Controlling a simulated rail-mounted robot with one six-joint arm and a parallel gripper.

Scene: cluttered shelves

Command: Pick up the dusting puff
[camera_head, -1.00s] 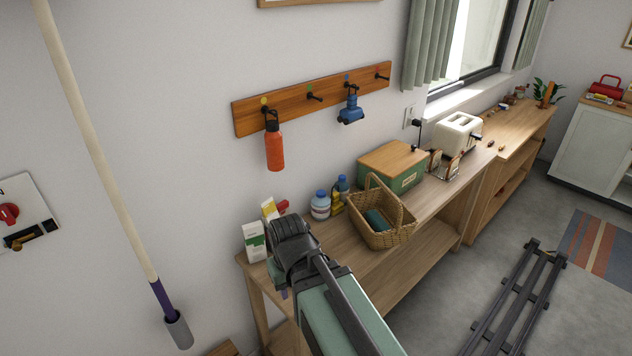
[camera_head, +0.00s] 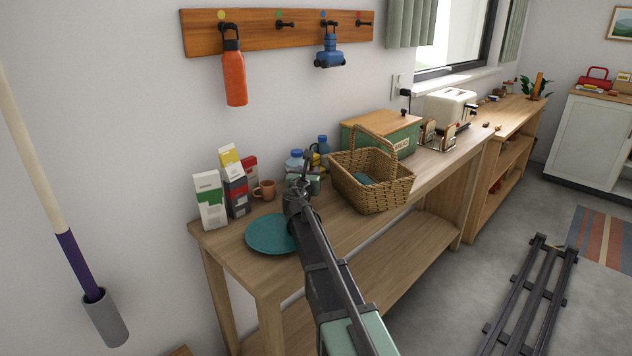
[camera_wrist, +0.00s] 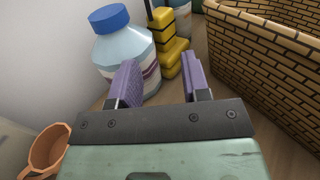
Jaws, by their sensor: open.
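I cannot surely pick out the dusting puff. A yellow, stepped object with a thin black handle (camera_wrist: 171,45) stands behind the white bottle in the wrist view and may be it. My gripper (camera_wrist: 162,78) is open, its two purple pads apart with nothing held between them. The blue-capped white bottle (camera_wrist: 127,52) stands just beyond the left pad, and the yellow object is farther off, between the pads' directions. In the head view my arm's end hides part of the area in front of the bottles (camera_head: 294,160).
A wicker basket (camera_head: 385,197) stands to the right, also close in the wrist view (camera_wrist: 275,70). An orange mug (camera_head: 265,190), cartons (camera_head: 209,201) and a teal plate (camera_head: 268,233) are to the left. A bread box (camera_head: 385,135) and toaster (camera_head: 447,107) stand farther along.

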